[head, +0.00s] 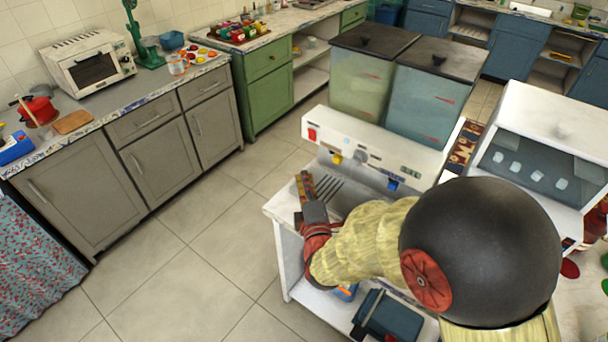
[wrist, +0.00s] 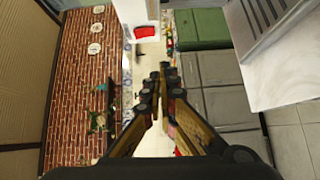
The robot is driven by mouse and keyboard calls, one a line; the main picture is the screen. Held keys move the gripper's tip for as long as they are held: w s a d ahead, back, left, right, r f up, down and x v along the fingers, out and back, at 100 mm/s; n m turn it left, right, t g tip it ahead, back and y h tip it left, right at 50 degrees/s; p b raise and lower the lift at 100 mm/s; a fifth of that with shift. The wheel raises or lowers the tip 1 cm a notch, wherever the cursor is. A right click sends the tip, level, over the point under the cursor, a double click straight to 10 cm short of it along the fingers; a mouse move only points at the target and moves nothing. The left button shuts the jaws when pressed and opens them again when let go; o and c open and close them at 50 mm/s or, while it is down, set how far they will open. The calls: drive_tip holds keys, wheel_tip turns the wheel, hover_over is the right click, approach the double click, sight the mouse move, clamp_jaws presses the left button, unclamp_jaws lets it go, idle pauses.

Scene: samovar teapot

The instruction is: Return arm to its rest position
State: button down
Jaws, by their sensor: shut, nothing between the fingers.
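My arm reaches in from the lower right of the head view, with a large black joint and pale yellow links. My gripper (head: 303,180) is at its far end, over the left front of a white drinks dispenser (head: 385,150). In the wrist view my gripper (wrist: 161,72) has its two fingers together at the tips, with nothing between them. The arm hides part of the dispenser's base and the stand below it. I cannot make out a samovar or teapot for certain.
A white stand (head: 283,215) is under and beside my arm, with a dark blue box (head: 385,316) on its lower shelf. A glass-fronted white cabinet (head: 545,150) is at right. Grey cupboards (head: 160,150) and a green one (head: 268,90) line the left. The tiled floor (head: 185,265) between is clear.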

idle(0.4)
drive_tip(key=s+a+f+m+g, duration=0.1)
drive_tip(key=s+f+m+g, duration=0.2)
drive_tip(key=f, duration=0.3)
drive_tip(key=s+a+f+m+g, duration=0.1)
drive_tip(key=s+f+m+g, duration=0.15)
drive_tip(key=f, duration=0.45)
drive_tip(key=s+d+m+g, duration=0.1)
drive_tip(key=s+m+g, duration=0.3)
drive_tip(key=s+g, duration=0.15)
drive_tip(key=s+d+r+m+g+h, duration=0.1)
drive_tip(key=s+d+r+m+g, duration=0.1)
drive_tip(key=s+d+r+m, duration=0.35)
drive_tip(key=s+d+r+m+g, duration=0.2)
drive_tip(key=s+d+r, duration=0.4)
drive_tip(key=s, duration=0.4)
drive_tip(key=s+d+r+m+t+h, duration=0.1)
drive_tip(key=s+d+r+m+t, duration=0.1)
drive_tip(key=d+r, duration=0.4)
wheel_tip(320, 180, up, 4)
drive_tip(key=shift+s+r+t, duration=0.15)
drive_tip(key=shift+s+t, duration=0.2)
drive_tip(key=shift+t, duration=0.25)
